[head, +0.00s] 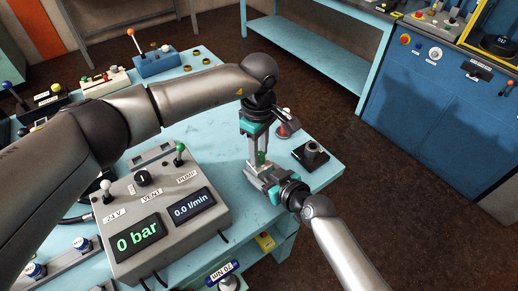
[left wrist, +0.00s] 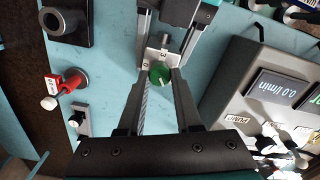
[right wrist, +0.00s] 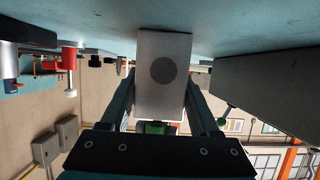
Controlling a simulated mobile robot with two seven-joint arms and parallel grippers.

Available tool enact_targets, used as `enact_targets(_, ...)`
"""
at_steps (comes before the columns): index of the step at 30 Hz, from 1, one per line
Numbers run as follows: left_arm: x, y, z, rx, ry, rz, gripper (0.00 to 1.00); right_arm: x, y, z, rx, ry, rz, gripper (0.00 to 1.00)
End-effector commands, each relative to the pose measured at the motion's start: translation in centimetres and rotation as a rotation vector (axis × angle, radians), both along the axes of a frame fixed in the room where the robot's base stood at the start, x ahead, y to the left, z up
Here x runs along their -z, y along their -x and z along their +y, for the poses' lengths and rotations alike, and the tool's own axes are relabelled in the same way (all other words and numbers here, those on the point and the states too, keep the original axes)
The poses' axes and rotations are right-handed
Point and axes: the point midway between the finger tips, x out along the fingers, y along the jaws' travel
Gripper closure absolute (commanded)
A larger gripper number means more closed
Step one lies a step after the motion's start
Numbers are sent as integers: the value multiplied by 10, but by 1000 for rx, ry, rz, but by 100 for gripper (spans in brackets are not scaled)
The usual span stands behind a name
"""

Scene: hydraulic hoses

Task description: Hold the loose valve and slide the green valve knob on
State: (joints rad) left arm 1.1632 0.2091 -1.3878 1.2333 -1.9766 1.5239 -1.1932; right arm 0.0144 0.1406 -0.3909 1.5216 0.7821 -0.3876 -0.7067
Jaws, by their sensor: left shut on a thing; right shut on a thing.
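The loose valve is a pale grey block (right wrist: 165,75) with a dark round port, seen between the fingers of my right gripper (right wrist: 163,105). In the head view my right gripper (head: 265,176) comes in from the lower right, shut on the valve low over the bench. My left gripper (head: 259,150) points down above it, shut on the green valve knob (left wrist: 160,74). In the left wrist view the knob lies over the valve's marked plate (left wrist: 157,57). The knob's green edge (right wrist: 157,128) also shows at the block in the right wrist view. I cannot tell whether the knob is seated or just above.
A grey control box (head: 165,220) with two displays and small levers stands left of the grippers on the light blue bench (head: 215,150). A black socket block (head: 311,155) and a red-knobbed part (left wrist: 70,82) stand on the right side. The bench's right edge is close.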

Motion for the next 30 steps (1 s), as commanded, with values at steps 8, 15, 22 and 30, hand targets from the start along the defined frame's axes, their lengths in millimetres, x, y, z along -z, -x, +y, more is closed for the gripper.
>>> enact_targets(8, -1, 0, 1, -263, 0, -1, 100, 1, 0, -1, 1, 1, 3, 100)
enact_targets(15, -1, 0, 1, -491, -2, -1, 100, 1, 0, -1, 1, 1, 3, 100)
enact_targets(22, -1, 1, 1, -709, -1, -2, 100, 1, 0, -1, 1, 1, 3, 100)
enact_targets(30, -1, 1, 1, -966, 0, -2, 100, 1, 0, -1, 2, 2, 3, 100)
